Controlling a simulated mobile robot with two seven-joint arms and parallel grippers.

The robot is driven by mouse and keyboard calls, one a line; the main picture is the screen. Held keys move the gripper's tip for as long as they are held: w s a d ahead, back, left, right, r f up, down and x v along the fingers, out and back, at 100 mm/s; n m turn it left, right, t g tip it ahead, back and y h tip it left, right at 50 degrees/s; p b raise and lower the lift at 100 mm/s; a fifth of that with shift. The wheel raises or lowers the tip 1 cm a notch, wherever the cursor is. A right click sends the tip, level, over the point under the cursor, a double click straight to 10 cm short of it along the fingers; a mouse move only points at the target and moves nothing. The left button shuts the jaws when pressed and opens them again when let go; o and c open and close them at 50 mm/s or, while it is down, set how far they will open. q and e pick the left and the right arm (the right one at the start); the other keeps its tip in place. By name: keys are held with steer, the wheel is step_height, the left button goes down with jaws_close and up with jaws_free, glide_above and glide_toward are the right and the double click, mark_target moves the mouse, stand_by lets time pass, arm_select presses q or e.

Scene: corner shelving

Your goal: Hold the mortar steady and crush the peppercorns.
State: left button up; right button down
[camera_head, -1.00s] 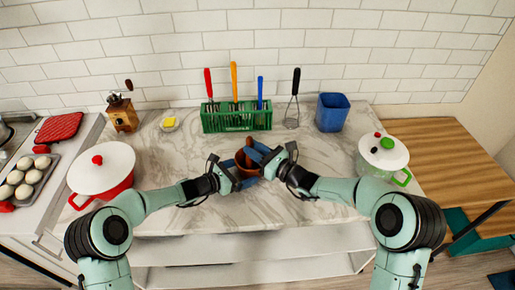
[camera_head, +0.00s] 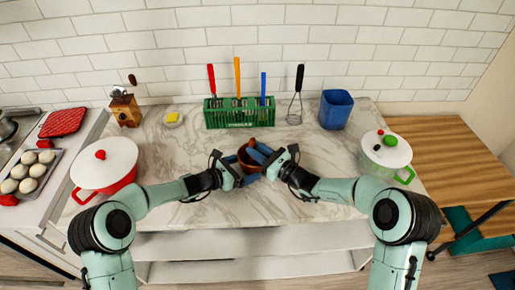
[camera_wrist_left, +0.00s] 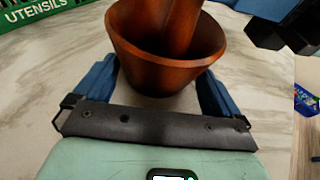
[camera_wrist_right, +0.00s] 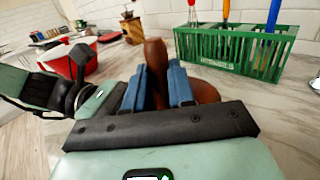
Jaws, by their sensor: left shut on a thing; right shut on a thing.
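The mortar (camera_head: 244,160) is a reddish-brown bowl standing upright on the marble counter; it also fills the top of the left wrist view (camera_wrist_left: 150,75). My left gripper (camera_head: 237,175) is shut on it, with blue fingers on either side of the bowl. The brown pestle (camera_wrist_left: 182,25) stands in the mortar. It shows between the blue fingers of my right gripper (camera_wrist_right: 160,75), with its rounded top (camera_wrist_right: 154,48) above them. My right gripper is shut on the pestle from the right. The peppercorns are hidden inside the mortar.
A green utensil rack (camera_head: 238,117) stands behind the mortar, beside a whisk (camera_head: 295,108) and a blue container (camera_head: 334,109). A red pot (camera_head: 104,168) stands left and a white-lidded pot (camera_head: 385,150) right. Counter between them and the mortar is clear.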

mark_target(254, 141)
arm_select(q)
steer(key=shift+r, duration=0.1)
arm_select(e)
steer(key=shift+r, duration=1)
steer(key=shift+w, duration=0.15)
steer(key=shift+w+a+r, duration=0.2)
steer(key=shift+w+a, duration=0.25)
steer(key=shift+w, duration=0.35)
steer(key=shift+f, duration=0.15)
steer(key=shift+f, duration=1.2)
